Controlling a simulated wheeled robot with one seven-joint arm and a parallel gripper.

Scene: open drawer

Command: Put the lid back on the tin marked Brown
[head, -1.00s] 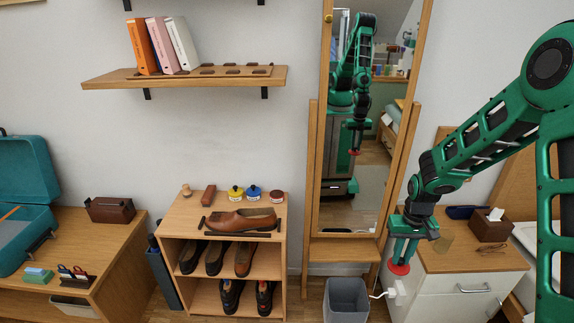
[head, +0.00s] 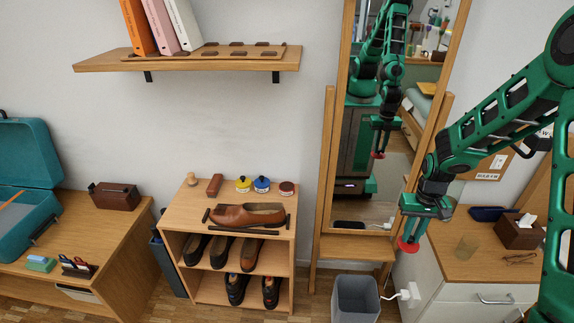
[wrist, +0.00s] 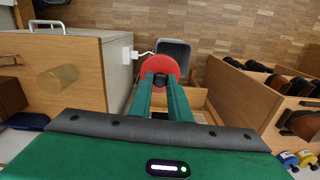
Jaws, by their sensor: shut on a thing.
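The yellow tin (head: 243,185) and blue tin (head: 262,185) have knobbed lids. The right-hand tin (head: 287,189) has a dark red-brown top and no knob. Its label is too small to read.
A shoe (head: 246,215) lies before the tins on the shoe rack (head: 240,238). A tall mirror (head: 362,190) stands between rack and cabinet and reflects my arm. A grey bin (head: 355,300) stands on the floor. A tissue box (head: 518,234) and cup (head: 467,248) are on the cabinet (head: 470,276).

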